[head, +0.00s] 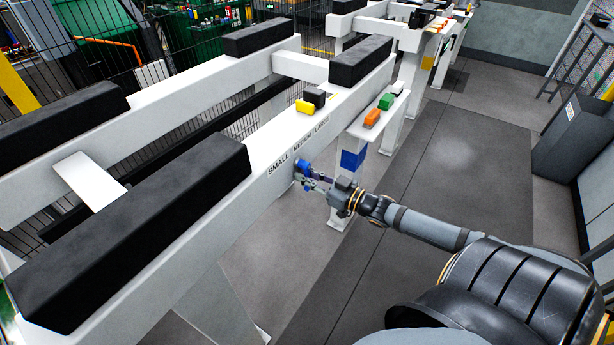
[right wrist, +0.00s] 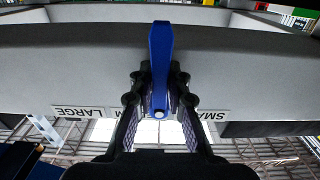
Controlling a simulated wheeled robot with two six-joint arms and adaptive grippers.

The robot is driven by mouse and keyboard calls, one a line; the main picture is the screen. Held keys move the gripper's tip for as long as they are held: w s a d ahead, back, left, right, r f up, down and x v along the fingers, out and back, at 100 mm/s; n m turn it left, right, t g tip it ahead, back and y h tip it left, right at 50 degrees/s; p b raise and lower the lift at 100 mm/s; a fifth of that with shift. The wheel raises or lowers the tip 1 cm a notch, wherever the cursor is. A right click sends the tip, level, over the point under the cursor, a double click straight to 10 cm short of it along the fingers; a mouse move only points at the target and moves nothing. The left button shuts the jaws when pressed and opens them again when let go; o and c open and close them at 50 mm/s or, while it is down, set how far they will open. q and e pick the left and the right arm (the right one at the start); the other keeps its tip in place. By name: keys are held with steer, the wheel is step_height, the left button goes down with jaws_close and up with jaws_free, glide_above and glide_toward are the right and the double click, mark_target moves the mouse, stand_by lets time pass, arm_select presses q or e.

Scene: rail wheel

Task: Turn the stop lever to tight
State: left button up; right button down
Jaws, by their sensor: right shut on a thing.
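The blue stop lever (head: 301,167) is mounted on the side face of the white rail beam (head: 262,190), just below the printed words SMALL, MEDIUM and LARGE (head: 298,146). In the right wrist view the lever (right wrist: 160,42) runs down the middle of the picture, between the two fingers. My right gripper (head: 314,182) is shut on the lever. In the right wrist view its fingers (right wrist: 160,85) stand on both sides of the lever and cover the MEDIUM label. LARGE shows at left and part of SMALL at right. My left gripper is not in view.
Black pads (head: 150,210) lie on the white beams. A yellow block (head: 306,106) and a black block sit on the beam. A narrow white shelf holds an orange block (head: 371,118) and a green block (head: 386,101). Grey floor (head: 455,150) to the right is clear.

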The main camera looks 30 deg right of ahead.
mark_target(304, 154)
steer(key=shift+d, duration=0.1)
steer(key=d+r+n+p, duration=0.1)
steer(key=n+p, duration=0.1)
steer(key=n, duration=0.2)
steer(key=w+d+n+p, duration=0.1)
steer(key=n+p, duration=0.2)
steer(key=n, duration=0.1)
steer(key=d+r+n+p, duration=0.1)
steer(key=n+p, duration=0.1)
steer(key=n, duration=0.3)
steer(key=shift+w+r+p, duration=0.2)
steer(key=shift+r+p, duration=0.1)
steer(key=shift+p, duration=0.05)
steer(key=n+p, duration=0.1)
steer(key=n, duration=0.1)
steer(key=r+n+p, duration=0.1)
steer(key=n, duration=0.1)
steer(key=shift+d+r+n+p, duration=0.1)
steer(key=shift+d+n+p, duration=0.05)
steer(key=shift+n+p, duration=0.25)
steer(key=c, duration=1.3)
jaws_free()
